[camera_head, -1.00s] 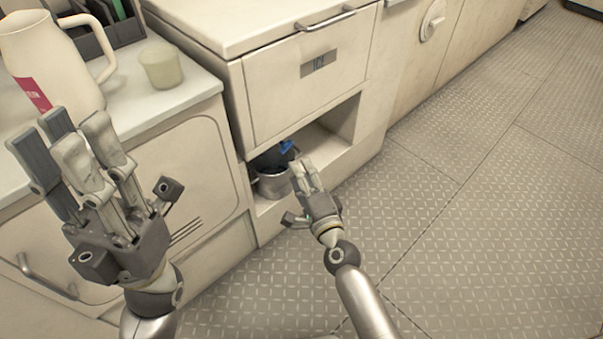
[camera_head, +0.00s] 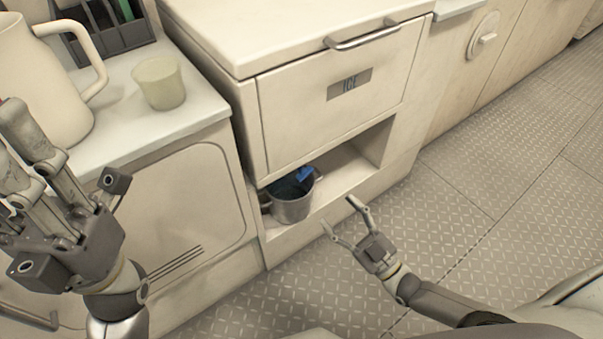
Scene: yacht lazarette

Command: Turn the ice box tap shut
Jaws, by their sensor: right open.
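The ice box (camera_head: 300,118) is a cream cabinet labelled ICE with a bar handle and an open recess below. A small blue part (camera_head: 304,174), which looks like the tap's lever, shows in the recess at the rim of a metal pot (camera_head: 292,207). The tap body and its exact position are hidden or too small to tell. My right gripper (camera_head: 339,214) is open and empty, in front of the recess, to the lower right of the pot and apart from it. My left gripper (camera_head: 20,150) is at the left edge, partly cut off, with its finger opening unclear.
A counter (camera_head: 195,108) at left holds a large white jug (camera_head: 40,85), a small beige cup (camera_head: 159,83) and a dark rack (camera_head: 105,25). A round latch (camera_head: 483,37) is on the cabinets at right. The patterned floor (camera_head: 470,195) is clear.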

